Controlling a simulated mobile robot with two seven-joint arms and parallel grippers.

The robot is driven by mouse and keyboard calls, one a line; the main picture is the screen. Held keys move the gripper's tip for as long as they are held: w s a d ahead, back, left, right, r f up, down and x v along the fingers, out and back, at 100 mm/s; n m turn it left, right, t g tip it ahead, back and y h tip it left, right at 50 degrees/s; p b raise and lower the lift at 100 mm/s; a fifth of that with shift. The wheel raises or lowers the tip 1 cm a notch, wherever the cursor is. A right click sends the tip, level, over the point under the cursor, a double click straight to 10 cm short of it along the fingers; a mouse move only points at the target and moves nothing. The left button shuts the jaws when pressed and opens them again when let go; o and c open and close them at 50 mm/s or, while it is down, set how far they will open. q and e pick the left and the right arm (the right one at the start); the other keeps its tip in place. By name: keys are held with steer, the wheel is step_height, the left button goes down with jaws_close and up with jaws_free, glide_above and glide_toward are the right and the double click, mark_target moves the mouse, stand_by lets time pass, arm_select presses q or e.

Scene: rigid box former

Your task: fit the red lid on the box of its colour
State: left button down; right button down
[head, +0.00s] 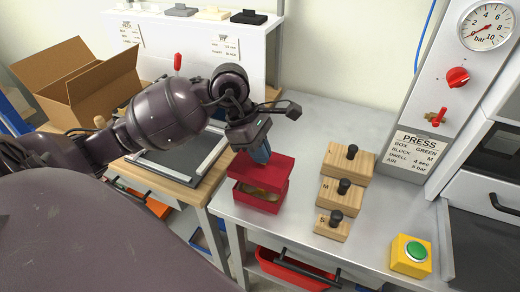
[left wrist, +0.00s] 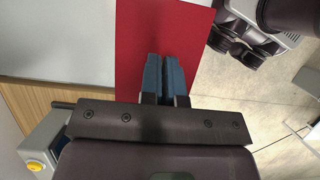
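The red lid (head: 264,168) is above the open red box (head: 258,203) on the grey table, with a gap between them at the front. Something tan shows inside the box. My left gripper (head: 260,153) points down at the lid's top. In the left wrist view its blue fingers (left wrist: 166,78) are close together over the red lid (left wrist: 150,35), which hides the box there. The fingers appear shut on the lid; the exact contact is hidden. My right gripper is not seen in the head view.
Wooden blocks with black knobs (head: 354,166) stand in a row right of the box. A yellow box with a green button (head: 410,256) sits at the table's front right, by the press panel (head: 420,145). An open cardboard carton (head: 80,85) is at the left.

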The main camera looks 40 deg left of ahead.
mark_target(261, 170)
arm_select(q)
steer(key=shift+f+b, duration=0.65)
steer(key=shift+f, duration=1.3)
steer(key=shift+f+b, duration=0.1)
steer(key=shift+b, duration=0.25)
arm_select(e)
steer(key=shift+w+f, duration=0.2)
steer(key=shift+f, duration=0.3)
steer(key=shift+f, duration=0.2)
arm_select(q)
steer(key=shift+f, duration=0.3)
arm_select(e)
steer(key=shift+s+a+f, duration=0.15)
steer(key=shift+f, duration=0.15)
arm_select(q)
steer(key=shift+f+b, duration=0.45)
steer(key=shift+b, duration=0.05)
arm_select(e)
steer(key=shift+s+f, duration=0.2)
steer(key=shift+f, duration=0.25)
arm_select(q)
steer(key=shift+f, duration=0.45)
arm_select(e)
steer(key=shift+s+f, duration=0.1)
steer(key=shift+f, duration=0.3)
